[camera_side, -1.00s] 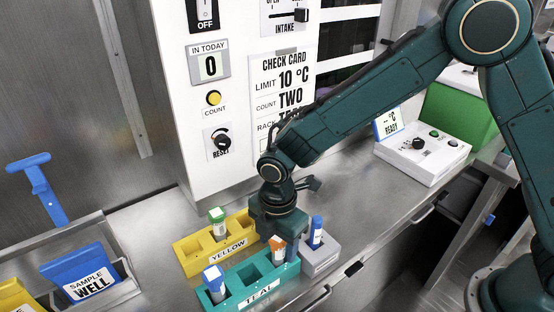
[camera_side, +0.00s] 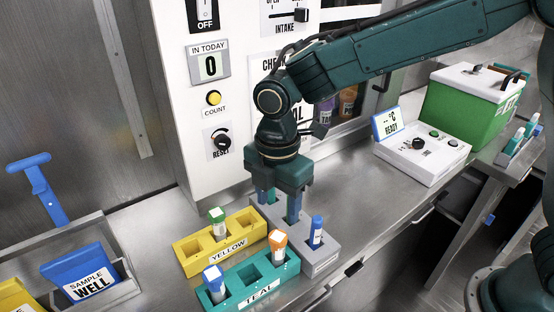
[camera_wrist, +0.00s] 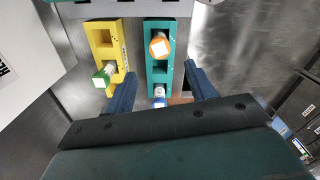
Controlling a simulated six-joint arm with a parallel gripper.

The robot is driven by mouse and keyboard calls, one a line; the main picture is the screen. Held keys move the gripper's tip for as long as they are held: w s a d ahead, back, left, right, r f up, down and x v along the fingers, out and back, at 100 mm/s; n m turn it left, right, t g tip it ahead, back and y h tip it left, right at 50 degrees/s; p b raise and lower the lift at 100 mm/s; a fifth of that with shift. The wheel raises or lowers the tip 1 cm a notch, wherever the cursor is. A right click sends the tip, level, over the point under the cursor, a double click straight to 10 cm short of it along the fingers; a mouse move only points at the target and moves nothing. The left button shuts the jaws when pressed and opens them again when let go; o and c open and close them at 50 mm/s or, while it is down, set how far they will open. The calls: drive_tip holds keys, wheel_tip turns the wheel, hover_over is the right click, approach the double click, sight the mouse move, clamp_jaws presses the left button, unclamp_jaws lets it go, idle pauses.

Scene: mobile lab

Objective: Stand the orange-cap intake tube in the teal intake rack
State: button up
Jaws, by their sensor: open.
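The orange-cap tube (camera_side: 277,242) stands upright in the right-end slot of the teal rack (camera_side: 262,291); its cap also shows in the wrist view (camera_wrist: 159,45). A blue-cap tube (camera_side: 214,280) stands in the rack's left-end slot, and the middle slot is empty. My gripper (camera_side: 280,205) is open and empty, raised above and behind the orange-cap tube in the side view. Its two fingers (camera_wrist: 161,92) show spread apart in the wrist view, clear of the orange cap.
A yellow rack (camera_side: 200,262) with a green-cap tube (camera_side: 217,220) stands behind the teal rack. A grey rack (camera_side: 323,260) with a blue-cap tube (camera_side: 316,232) stands to the right. The control panel (camera_side: 180,100) rises behind. A white control box (camera_side: 422,155) stands farther right.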

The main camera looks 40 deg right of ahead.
drive_tip(key=shift+r, duration=0.1)
idle(0.5)
drive_tip(key=s+d+r+m+t, duration=0.1)
drive_tip(key=s+d+r+m, duration=0.2)
drive_tip(key=d+r+m, duration=0.3)
drive_tip(key=s+d+r+m+t, duration=0.1)
drive_tip(key=s+d+r+m, duration=0.2)
drive_tip(key=d+r, duration=0.35)
drive_tip(key=s+d+m+t, duration=0.3)
drive_tip(key=s+d+m, duration=0.8)
drive_tip(key=s, duration=0.3)
drive_tip(key=shift+d+f+m+t, duration=0.2)
drive_tip(key=shift+f+m+t, duration=0.1)
drive_tip(key=shift+f, duration=0.05)
